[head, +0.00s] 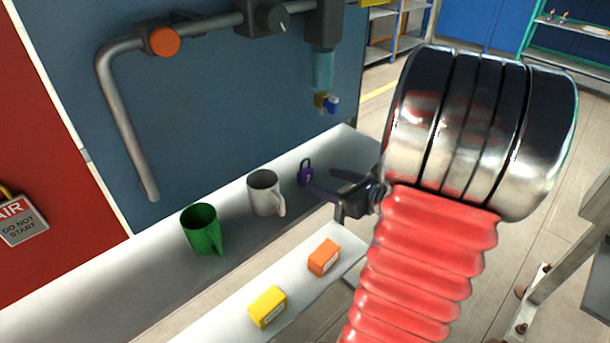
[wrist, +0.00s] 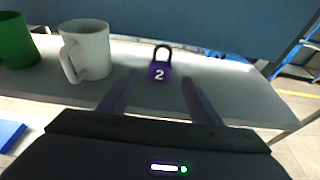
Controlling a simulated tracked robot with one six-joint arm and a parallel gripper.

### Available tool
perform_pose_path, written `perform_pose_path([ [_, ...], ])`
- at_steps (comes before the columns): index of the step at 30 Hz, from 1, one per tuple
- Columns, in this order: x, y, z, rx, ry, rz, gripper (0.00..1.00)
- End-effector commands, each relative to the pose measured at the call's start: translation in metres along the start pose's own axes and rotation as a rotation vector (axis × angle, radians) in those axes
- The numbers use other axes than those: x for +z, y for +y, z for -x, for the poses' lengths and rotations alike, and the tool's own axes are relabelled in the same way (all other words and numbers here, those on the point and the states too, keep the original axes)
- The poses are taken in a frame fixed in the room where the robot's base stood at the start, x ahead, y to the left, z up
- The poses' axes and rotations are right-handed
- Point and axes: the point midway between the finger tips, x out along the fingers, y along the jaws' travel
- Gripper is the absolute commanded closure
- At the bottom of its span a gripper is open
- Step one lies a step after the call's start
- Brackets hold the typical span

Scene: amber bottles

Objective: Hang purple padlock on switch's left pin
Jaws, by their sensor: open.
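The purple padlock (head: 305,173) stands upright on the pale shelf near the blue-grey panel, with its shackle up. My gripper (head: 319,180) is open and empty, to the right of the padlock in the head view. In the wrist view its two fingers (wrist: 159,78) point toward the padlock, one on each side in the picture; I see no contact. I cannot make out a switch with pins in either view.
A white mug (head: 264,192) and a green mug (head: 203,230) stand left of the padlock. A yellow box (head: 267,307) and an orange box (head: 324,257) sit on a lower front ledge. A pipe (head: 120,110) with an orange knob (head: 164,42) runs along the panel.

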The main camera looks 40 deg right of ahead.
Motion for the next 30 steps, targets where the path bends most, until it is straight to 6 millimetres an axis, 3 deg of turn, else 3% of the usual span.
perform_pose_path([
  [4,-0.001,0.0,-0.01,0.0,0.001,0.0,0.42],
  [17,0.0,0.0,-0.014,-0.001,0.001,-0.001,0.42],
  [30,0.002,-0.001,-0.059,0.0,0.001,-0.001,0.42],
])
